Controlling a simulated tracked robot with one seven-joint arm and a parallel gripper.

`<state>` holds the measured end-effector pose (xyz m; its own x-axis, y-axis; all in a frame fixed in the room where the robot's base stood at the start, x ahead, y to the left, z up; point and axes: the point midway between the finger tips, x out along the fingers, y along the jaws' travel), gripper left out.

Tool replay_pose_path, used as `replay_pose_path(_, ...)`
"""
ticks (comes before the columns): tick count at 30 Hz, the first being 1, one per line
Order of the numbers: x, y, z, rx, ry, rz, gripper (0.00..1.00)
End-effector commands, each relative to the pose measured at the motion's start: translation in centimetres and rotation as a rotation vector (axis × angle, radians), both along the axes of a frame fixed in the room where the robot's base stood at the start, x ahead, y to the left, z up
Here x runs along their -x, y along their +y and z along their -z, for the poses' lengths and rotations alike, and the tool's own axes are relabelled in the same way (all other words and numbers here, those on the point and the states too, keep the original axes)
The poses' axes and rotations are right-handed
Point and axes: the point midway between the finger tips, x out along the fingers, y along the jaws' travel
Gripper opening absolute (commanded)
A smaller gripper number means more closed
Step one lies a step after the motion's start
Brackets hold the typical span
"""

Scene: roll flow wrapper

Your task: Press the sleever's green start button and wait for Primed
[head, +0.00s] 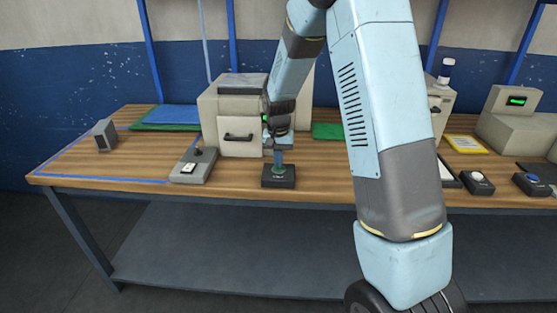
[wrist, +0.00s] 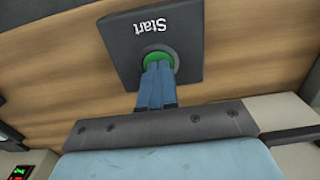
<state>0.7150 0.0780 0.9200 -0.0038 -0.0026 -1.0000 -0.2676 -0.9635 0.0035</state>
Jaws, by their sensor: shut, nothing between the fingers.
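The green start button (wrist: 157,60) is set in a dark box labelled "Start" (wrist: 133,30), which also shows in the head view (head: 279,180) at the front of the bench. My gripper (wrist: 157,72) is shut and empty, with its blue fingers pointing at the button. The fingertips cover part of the green in the wrist view. I cannot tell whether they touch it or whether it is pressed in. In the head view my gripper (head: 278,166) is right above the box. The beige sleever (head: 232,108) stands behind the box, partly hidden by my arm. A small red and green display (wrist: 20,172) shows at the lower left of the wrist view, its text unreadable.
A grey box with a white switch (head: 188,168) stands left of the Start box. A small grey block (head: 105,135) is further left. Boxes with a white button (head: 478,178) and a blue button (head: 533,178) are at the right. The wooden bench (head: 75,168) has free room at front left.

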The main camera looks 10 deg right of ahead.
Motion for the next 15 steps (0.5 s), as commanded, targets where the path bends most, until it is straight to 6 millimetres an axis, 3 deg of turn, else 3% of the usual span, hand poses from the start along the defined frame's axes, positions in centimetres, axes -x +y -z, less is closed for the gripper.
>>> replay_pose_path(4, 0.1, 0.0, 1.5, 0.001, 0.004, 0.0, 0.0)
replay_pose_path(15, 0.3, 0.0, 1.5, 0.001, 0.01, 0.0, 0.0)
